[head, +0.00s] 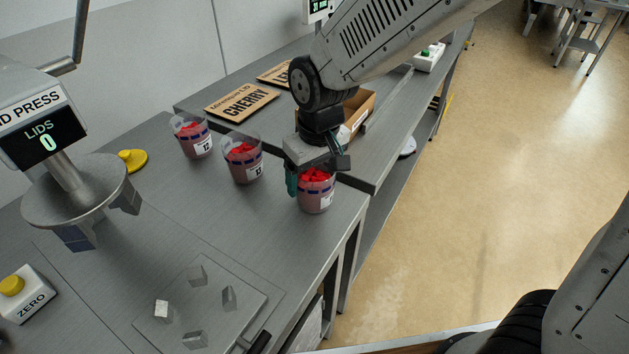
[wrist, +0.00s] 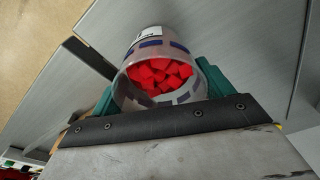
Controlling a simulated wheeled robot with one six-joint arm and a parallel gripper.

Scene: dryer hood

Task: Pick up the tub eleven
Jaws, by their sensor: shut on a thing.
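A clear tub (head: 317,197) with red pieces inside and a blue-marked band stands upright near the right edge of the grey table. Its white label is too small to read surely. My gripper (head: 312,176) is over it, shut on its sides with teal fingers. In the wrist view the tub (wrist: 160,75) sits between the two teal fingers of my gripper (wrist: 158,92), its open top and red pieces facing the camera. I cannot tell whether its base touches the table. Two similar tubs stand apart, one in the middle (head: 243,165) and one farther back (head: 194,138).
A lid press (head: 75,190) showing "LIDS 0" stands at left, with a yellow knobbed piece (head: 132,160) behind it. A ZERO button box (head: 22,293) and a plate with metal blocks (head: 235,318) are in front. A CHERRY board (head: 241,102) and cardboard box (head: 359,112) lie behind.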

